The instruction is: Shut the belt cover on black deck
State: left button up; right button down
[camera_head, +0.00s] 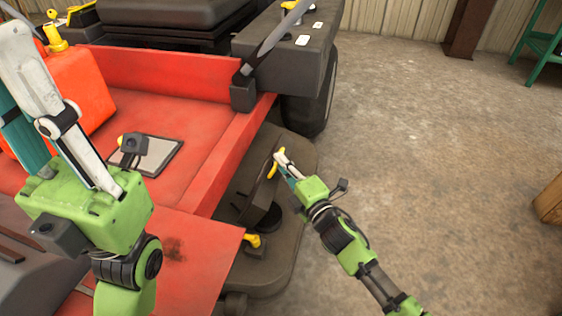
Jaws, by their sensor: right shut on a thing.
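The belt cover (258,203) is a dark panel standing raised and tilted on the right part of the black deck (285,262). Its yellow handle (271,171) is at the upper edge. My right gripper (280,163) comes in from the lower right and is shut on this handle; its fingers partly hide it. My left gripper (20,75) is large and close at the left, over the red body, away from the cover. Its fingers run up to the left edge, and whether they are open does not show clearly.
The red mower body (190,85) lies left of the deck, with a red flap (195,262) in front. A yellow knob (252,240) sits close to the cover. A black wheel (318,105) is behind. Open concrete floor (440,150) lies to the right.

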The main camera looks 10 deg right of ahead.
jog(key=shift+f, duration=0.35)
jog(key=c, duration=2.2)
grip_release()
jog(key=shift+o, duration=0.2)
jog(key=shift+r, duration=0.1)
jog(key=v, duration=1.2)
